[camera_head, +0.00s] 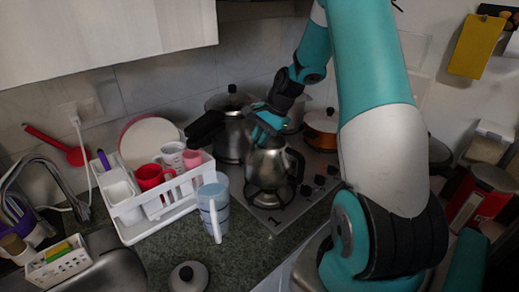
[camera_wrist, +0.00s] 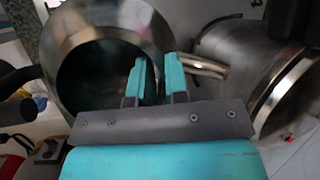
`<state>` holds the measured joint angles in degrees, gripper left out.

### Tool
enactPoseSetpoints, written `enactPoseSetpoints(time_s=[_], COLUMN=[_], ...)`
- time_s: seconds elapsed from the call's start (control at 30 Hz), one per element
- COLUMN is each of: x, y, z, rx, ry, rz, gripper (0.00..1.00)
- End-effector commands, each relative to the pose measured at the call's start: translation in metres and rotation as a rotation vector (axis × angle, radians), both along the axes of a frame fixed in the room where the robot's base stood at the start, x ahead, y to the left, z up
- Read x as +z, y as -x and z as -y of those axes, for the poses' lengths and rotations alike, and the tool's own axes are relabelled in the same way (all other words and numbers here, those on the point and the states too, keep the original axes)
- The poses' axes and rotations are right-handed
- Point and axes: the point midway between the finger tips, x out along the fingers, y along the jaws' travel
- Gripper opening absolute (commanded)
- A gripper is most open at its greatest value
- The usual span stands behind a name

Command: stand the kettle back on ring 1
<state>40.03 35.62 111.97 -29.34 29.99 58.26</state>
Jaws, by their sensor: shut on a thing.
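The steel kettle (camera_head: 272,168) has a dark handle on its right side. It is upright at the front-left burner (camera_head: 268,196), with a mark like a "1" on the hob beside it. I cannot tell whether its base rests on the burner or hangs just above. My gripper (camera_head: 268,122) comes down from above and is shut on the kettle's upper part. In the wrist view, the kettle's shiny body and dark open mouth (camera_wrist: 105,75) show behind my gripper's teal fingers (camera_wrist: 156,80). The exact part gripped is hard to see.
A large steel pot (camera_head: 230,135) stands close behind the kettle, and an orange pot (camera_head: 321,130) is at the back right. A blue-grey jug (camera_head: 214,205) and a white dish rack (camera_head: 150,222) are to the left. A round lid (camera_head: 188,277) lies on the front counter.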

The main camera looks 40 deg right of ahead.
Motion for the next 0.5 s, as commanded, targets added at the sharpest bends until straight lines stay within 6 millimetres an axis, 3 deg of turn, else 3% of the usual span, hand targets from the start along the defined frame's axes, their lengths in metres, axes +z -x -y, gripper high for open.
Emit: enactPoseSetpoints(time_s=[0.27, 0.5], x=[-0.034, -0.038], y=[0.000, -0.001], z=[-0.002, -0.003], rx=[0.002, 0.005], ry=[-0.001, 0.001], rz=[-0.003, 0.000], gripper=[0.00, 0.00])
